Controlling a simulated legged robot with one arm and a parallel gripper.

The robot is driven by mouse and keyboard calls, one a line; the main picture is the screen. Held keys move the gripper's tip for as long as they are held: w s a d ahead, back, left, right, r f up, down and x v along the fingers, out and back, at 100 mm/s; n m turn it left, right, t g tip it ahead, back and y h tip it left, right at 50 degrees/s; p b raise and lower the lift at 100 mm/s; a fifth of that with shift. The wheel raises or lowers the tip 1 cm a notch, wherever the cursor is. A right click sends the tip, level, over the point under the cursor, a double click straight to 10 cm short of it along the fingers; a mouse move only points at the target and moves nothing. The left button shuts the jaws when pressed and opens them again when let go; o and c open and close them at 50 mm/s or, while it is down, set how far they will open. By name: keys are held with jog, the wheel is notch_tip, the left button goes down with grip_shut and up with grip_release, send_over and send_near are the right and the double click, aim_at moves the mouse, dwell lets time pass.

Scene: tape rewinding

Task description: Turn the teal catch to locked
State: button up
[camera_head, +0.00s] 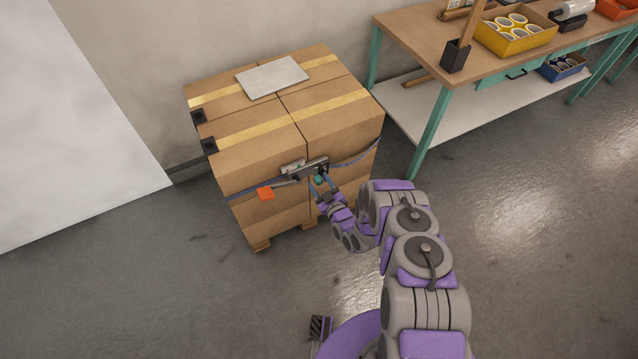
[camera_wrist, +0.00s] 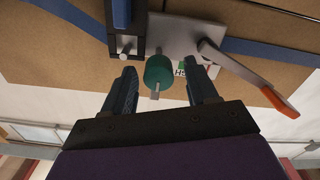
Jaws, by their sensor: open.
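The teal catch (camera_wrist: 159,71) is a round knob with a small pale tab, on the metal ratchet buckle of a blue strap around the stacked boxes. It also shows small in the head view (camera_head: 319,180). My gripper (camera_wrist: 165,85) is open, its two dark fingers on either side of the catch. I cannot tell whether either finger touches it. In the head view my gripper (camera_head: 318,188) is at the front of the boxes, just below the buckle (camera_head: 307,168). A lever with an orange handle (camera_wrist: 280,102) extends from the buckle; its orange end shows in the head view (camera_head: 265,193).
The cardboard boxes (camera_head: 250,145) stand on a pallet near the wall, with a grey sheet (camera_head: 272,77) on top. A workbench (camera_head: 440,50) with teal legs stands at the right, holding a yellow tray (camera_head: 515,45). The floor (camera_head: 520,210) at the right is clear.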

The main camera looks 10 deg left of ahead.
jog(key=shift+w+a, duration=0.3)
jog(key=shift+w, duration=0.15)
jog(key=c, duration=1.1)
